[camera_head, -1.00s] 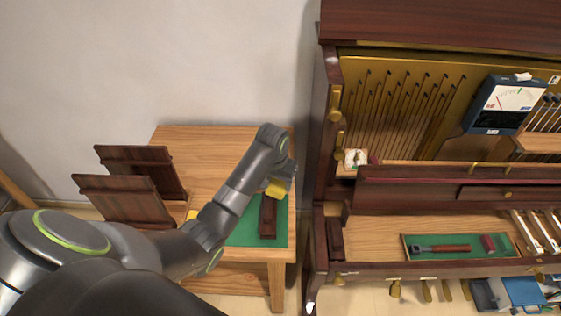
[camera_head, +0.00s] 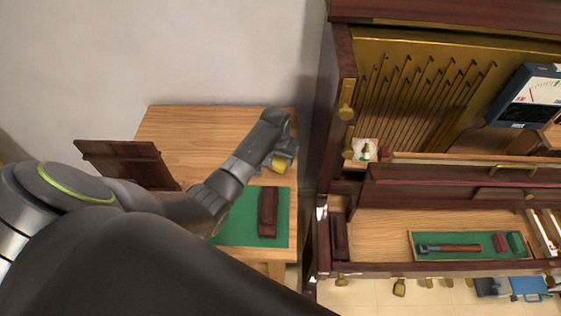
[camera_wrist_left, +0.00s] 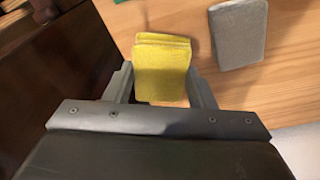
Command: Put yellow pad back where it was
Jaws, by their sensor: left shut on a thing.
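The yellow pad (camera_wrist_left: 162,72) is held between the two fingers of my left gripper (camera_wrist_left: 162,88) in the left wrist view. In the head view the yellow pad (camera_head: 282,163) shows at the tip of my left gripper (camera_head: 284,152), above the right part of the wooden table (camera_head: 195,130). The pad appears raised above the table; its exact height is hard to tell. My right gripper is not in view.
A grey block (camera_wrist_left: 239,33) stands on the wood close by in the wrist view. A dark wooden block (camera_head: 268,212) lies on a green mat (camera_head: 240,232). The open piano (camera_head: 335,130) stands right of the table. A tool tray (camera_head: 412,246) lies inside it.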

